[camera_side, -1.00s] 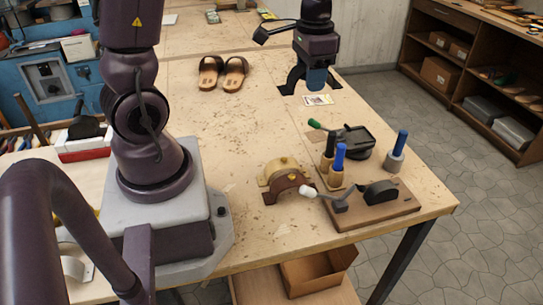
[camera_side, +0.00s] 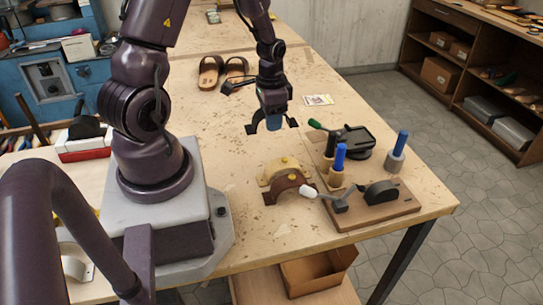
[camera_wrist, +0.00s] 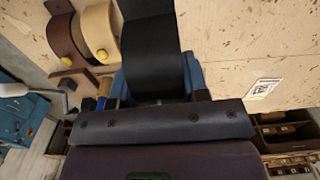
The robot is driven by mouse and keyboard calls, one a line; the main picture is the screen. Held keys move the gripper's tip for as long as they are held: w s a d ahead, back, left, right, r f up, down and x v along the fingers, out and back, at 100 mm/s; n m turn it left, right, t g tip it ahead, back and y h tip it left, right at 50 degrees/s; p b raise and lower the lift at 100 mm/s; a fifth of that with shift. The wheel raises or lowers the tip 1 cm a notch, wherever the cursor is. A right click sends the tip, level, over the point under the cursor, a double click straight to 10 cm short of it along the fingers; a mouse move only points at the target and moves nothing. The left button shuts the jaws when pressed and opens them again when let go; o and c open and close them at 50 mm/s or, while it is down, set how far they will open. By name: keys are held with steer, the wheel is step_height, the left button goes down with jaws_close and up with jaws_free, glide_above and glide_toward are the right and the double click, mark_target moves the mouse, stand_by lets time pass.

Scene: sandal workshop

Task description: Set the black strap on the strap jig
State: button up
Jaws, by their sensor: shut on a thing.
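The black strap (camera_side: 253,124) is an arched band with flat feet. My gripper (camera_side: 272,108) is shut on its top, and the strap hangs with its feet down, seemingly above the table. In the wrist view the strap (camera_wrist: 150,55) fills the upper middle, in front of the blue fingers; its lower part is hidden. The strap jig appears to be the wooden board (camera_side: 385,216) at the right front, with a dark rounded block (camera_side: 381,191) and a white-tipped lever (camera_side: 309,192). It is apart from my gripper, to the right and nearer the side camera.
A brown strap (camera_side: 286,181) and a tan strap (camera_side: 267,174), with yellow buttons, stand left of the board. Sandals (camera_side: 210,73) and a card (camera_side: 318,100) lie farther back.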

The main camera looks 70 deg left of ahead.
step_height(320, 180, down, 10)
steer(key=shift+r, duration=0.2)
steer(key=shift+f, duration=0.1)
stand_by(0.3)
steer(key=o, duration=0.9)
step_height(320, 180, up, 12)
steer(key=shift+f, duration=0.1)
step_height(320, 180, up, 6)
glide_above(271, 157)
steer(key=w+d, duration=0.2)
steer(key=d, duration=0.1)
steer(key=s+d+r+t+y, duration=0.15)
steer(key=d+r+t, duration=0.25)
steer(key=d+r, duration=0.7)
steer(key=s+d+r+t+h, duration=0.1)
steer(key=s+d+r, duration=0.3)
steer(key=s+r, duration=0.1)
steer(key=shift+s+d+r+t, duration=0.3)
steer(key=shift+s+d+r, duration=0.1)
steer(key=shift+s, duration=0.25)
